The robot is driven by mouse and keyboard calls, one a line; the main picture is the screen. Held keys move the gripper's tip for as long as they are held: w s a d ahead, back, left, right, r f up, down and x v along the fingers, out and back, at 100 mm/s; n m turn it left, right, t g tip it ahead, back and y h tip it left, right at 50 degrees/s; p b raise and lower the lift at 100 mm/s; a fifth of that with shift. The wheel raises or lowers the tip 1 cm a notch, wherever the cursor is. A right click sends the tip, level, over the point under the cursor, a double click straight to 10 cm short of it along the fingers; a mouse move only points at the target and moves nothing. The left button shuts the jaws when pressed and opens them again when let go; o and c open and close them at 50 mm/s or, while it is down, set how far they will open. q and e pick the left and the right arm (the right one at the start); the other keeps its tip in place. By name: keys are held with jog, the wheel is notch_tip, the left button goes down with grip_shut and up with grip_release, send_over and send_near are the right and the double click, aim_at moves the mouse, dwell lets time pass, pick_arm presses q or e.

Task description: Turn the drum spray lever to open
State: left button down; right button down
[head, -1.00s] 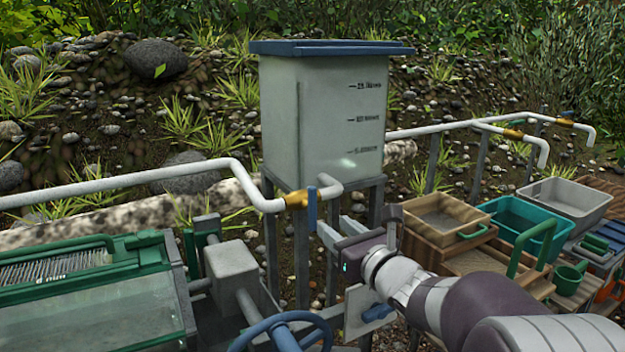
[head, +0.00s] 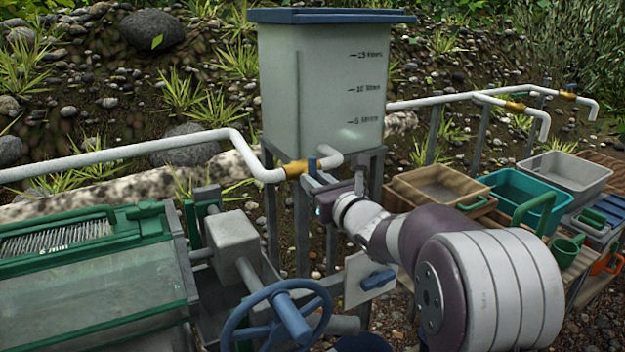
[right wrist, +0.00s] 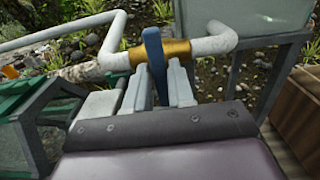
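The drum spray lever is a narrow blue handle (head: 312,168) on a brass valve (head: 294,170) in the white pipe, left of the tank. My right gripper (head: 325,183) reaches it from the right. In the right wrist view the blue lever (right wrist: 154,62) stands nearly upright in front of the brass valve body (right wrist: 176,50). My right gripper's fingers (right wrist: 158,76) lie on either side of it, apart, with a narrow gap around the lever. My left gripper is not in view.
A tank (head: 322,95) with a blue lid stands behind the valve on grey legs (head: 271,215). A blue handwheel (head: 228,325) and a plate with a blue handle (head: 378,280) are below. The green drum (head: 85,285) is left; tubs (head: 520,215) are right.

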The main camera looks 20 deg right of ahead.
jog(key=c, duration=0.8)
grip_release()
jog(key=shift+c, duration=0.2)
jog(key=shift+s, duration=0.1)
jog(key=s+d+b, duration=0.1)
jog(key=s+b, duration=0.2)
jog(key=s, duration=0.5)
jog(key=shift+s+d+b, duration=0.15)
jog(key=shift+s+b, duration=0.15)
jog(key=shift+s, duration=0.1)
